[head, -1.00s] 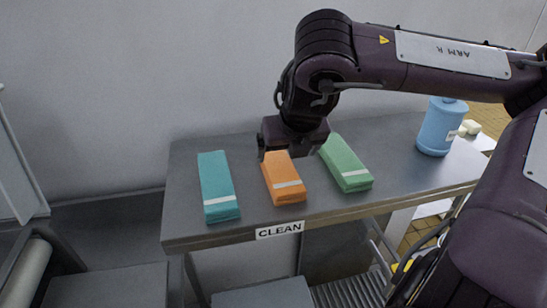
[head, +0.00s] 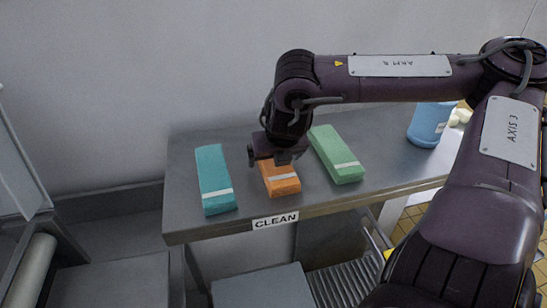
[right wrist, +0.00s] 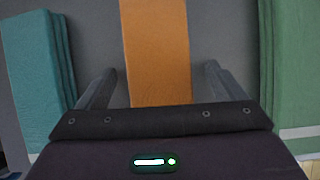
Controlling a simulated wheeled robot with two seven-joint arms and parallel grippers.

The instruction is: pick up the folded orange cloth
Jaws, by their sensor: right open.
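The folded orange cloth (head: 281,184) lies flat on the metal table, with a pale band across its near part. Its far part is hidden behind my right gripper (head: 276,160) in the head view. In the right wrist view the orange cloth (right wrist: 158,50) runs up the middle, between the two fingers of my right gripper (right wrist: 160,82). The fingers stand apart on either side of it, and I see grey table between each finger and the cloth. The gripper is open and holds nothing. My left gripper is not in view.
A folded teal cloth (head: 214,177) lies left of the orange one and a folded green cloth (head: 335,153) right of it. A blue container (head: 428,125) stands at the table's right. The table (head: 240,212) has a front label reading CLEAN (head: 275,220).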

